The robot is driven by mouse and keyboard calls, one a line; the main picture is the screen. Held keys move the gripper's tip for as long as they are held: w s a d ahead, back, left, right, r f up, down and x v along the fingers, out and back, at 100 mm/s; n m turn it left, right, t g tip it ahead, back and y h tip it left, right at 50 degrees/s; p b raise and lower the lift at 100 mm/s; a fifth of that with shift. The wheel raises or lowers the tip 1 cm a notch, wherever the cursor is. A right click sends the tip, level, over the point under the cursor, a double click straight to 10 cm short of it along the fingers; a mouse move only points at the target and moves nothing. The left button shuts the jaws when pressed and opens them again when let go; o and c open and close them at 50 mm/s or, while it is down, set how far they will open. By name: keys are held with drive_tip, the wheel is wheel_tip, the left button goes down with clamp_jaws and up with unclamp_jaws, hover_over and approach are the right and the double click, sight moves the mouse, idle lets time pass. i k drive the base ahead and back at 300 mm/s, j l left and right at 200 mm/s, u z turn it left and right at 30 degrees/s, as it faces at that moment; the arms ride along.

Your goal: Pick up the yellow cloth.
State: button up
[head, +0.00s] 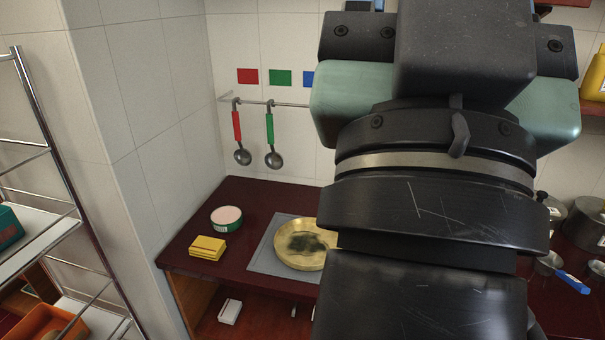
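The yellow cloth (207,248) lies folded near the front left corner of the dark red counter (235,196). It is in front of a round green tin with a pale pink top (227,218) and left of the grey mat. My gripper (465,40) is large and close to the camera in the right half of the head view, well above and to the right of the cloth and apart from it. Its fingertips are not clearly visible, so I cannot tell whether it is open. My arm hides the middle of the counter.
A brass pan (302,258) with a dark stain sits on a grey mat (262,262) right of the cloth. Two ladles (241,155) hang on a wall rail. A wire shelf (60,165) stands at the left. Metal pots (585,222) stand at the right.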

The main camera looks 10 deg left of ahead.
sight(212, 248)
drive_tip(key=i+j+u, duration=0.2)
drive_tip(key=i+j, duration=0.3)
drive_tip(key=i+j+u, duration=0.2)
drive_tip(key=i+j, duration=0.15)
drive_tip(key=i, duration=0.2)
drive_tip(key=i+j+u, duration=0.2)
drive_tip(key=i+j, duration=0.15)
drive_tip(key=i, duration=0.25)
